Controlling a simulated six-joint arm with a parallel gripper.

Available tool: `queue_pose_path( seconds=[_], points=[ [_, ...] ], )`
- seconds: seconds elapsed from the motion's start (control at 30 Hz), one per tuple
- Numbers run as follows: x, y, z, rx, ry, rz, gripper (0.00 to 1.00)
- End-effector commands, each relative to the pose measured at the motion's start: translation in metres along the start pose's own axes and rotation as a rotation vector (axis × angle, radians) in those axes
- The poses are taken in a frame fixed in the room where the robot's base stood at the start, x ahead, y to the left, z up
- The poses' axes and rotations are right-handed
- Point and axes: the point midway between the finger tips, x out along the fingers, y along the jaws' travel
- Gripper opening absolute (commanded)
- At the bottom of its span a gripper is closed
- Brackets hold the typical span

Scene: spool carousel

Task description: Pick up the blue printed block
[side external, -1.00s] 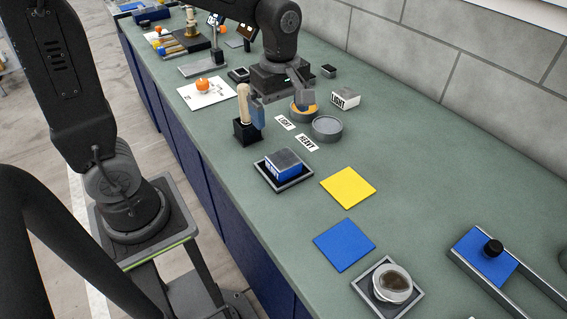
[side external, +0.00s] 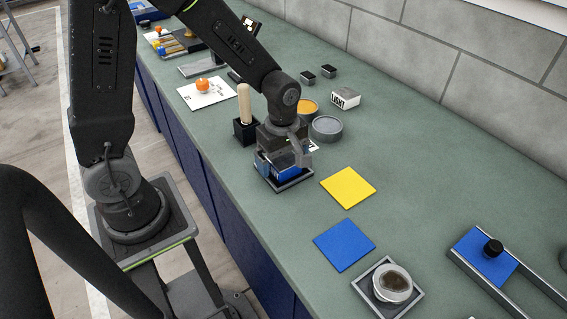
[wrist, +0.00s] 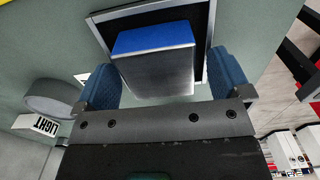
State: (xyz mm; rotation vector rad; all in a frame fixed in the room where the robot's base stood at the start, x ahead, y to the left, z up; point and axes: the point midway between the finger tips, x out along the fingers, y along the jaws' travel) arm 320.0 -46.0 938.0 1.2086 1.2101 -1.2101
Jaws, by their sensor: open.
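The blue printed block (side external: 287,172) sits in a small dark tray (side external: 291,186) with a pale rim, partly hidden by my gripper. In the wrist view the block (wrist: 155,38) shows a blue side and a grey top, and lies inside the tray (wrist: 140,9). My gripper (side external: 283,160) is low over the tray.
A wooden handle (side external: 244,103) stands upright in a black holder (side external: 245,131) close left of my gripper. A round grey dish (side external: 327,126) and the LIGHT block (side external: 346,98) are behind. Flat yellow (side external: 347,187) and blue (side external: 344,244) squares lie to the right.

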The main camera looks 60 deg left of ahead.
Motion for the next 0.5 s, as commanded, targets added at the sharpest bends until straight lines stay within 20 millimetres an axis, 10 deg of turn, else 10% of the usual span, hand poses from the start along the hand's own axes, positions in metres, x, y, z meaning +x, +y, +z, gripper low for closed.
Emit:
queue_pose_path(
  seconds=[0.23, 0.5],
  points=[
    [0.0017, 0.0003, -0.0001, 0.0, 0.0, 0.002, 0.96],
    [0.0014, 0.0003, -0.0001, 0.0, 0.0, 0.002, 0.7]
  ],
)
